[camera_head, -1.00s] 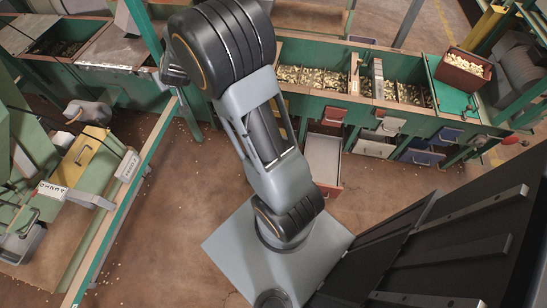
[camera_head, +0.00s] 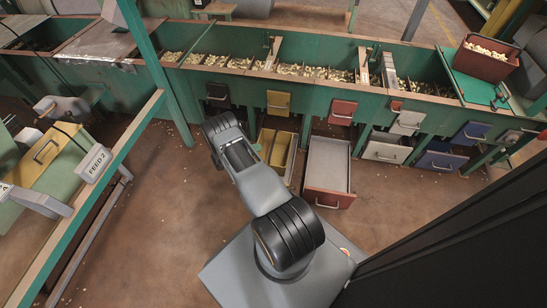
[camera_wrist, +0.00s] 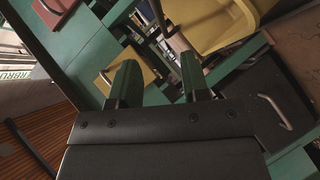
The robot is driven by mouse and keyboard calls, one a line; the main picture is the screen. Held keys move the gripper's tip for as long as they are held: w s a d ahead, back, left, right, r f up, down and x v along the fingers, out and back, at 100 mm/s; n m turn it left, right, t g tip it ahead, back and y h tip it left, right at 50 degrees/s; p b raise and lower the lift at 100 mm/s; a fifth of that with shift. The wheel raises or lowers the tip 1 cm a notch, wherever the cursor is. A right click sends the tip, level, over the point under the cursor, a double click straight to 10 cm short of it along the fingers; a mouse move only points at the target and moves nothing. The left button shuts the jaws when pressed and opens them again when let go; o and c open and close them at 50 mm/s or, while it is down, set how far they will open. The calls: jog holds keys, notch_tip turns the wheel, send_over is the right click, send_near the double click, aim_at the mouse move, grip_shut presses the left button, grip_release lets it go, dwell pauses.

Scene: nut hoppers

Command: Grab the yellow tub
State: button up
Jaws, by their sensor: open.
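The yellow tub (camera_head: 283,154) hangs low in front of the green hopper row, below a yellow panel with a handle (camera_head: 278,103). In the wrist view the yellow tub (camera_wrist: 205,22) is large at the top, beyond my fingers, and cut by the frame edge. My gripper (camera_wrist: 161,85) is open, with nothing between its two dark green fingers. The yellow panel (camera_wrist: 130,72) lies behind the left finger. In the head view my arm reaches up and left toward the tub, and the gripper itself is hidden behind the arm.
A grey tub with a red front (camera_head: 328,172) stands right of the yellow tub. Black (camera_head: 218,95), red (camera_head: 342,112), white and blue panels line the hopper row. A green post and rail (camera_head: 110,170) stand left. Brown floor between is open.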

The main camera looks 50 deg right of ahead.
aim_at(273, 144)
jog(key=b+x, duration=0.5)
jog(key=x, duration=0.7)
jog(key=shift+f, duration=0.1)
jog(key=shift+c, duration=0.2)
grip_shut()
